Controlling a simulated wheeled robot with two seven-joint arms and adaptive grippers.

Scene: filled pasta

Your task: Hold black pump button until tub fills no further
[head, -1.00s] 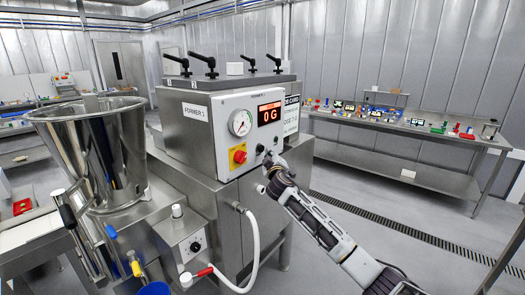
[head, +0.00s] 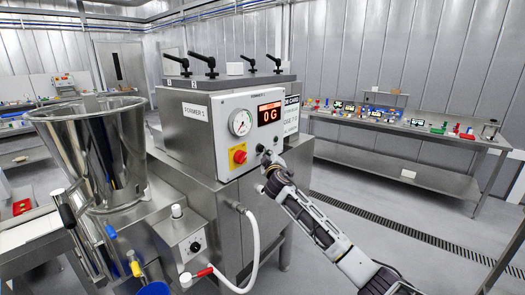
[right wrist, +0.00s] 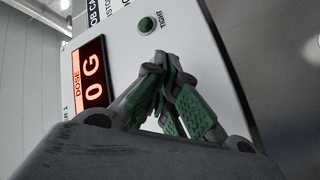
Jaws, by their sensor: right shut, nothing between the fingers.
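My right gripper (head: 267,158) is shut and empty, its fingertips at the lower right of the white control panel (head: 225,110) of the steel former. In the right wrist view the shut fingertips (right wrist: 160,60) are close to the panel, just below a green button (right wrist: 145,25) marked "TIGHT". A small dark button (head: 260,148) shows beside the fingertips in the head view. The fingers hide the panel behind them, so I cannot tell whether they touch a black button. The dose display (head: 270,113) reads 0 G. I cannot make out the tub. My left gripper is not in view.
The panel also bears a gauge (head: 240,122) and a red knob on yellow (head: 239,157). A large steel hopper (head: 95,150) stands at left. A white hose (head: 250,250) hangs below the panel. A bench (head: 400,130) with small items stands at right; the floor between is clear.

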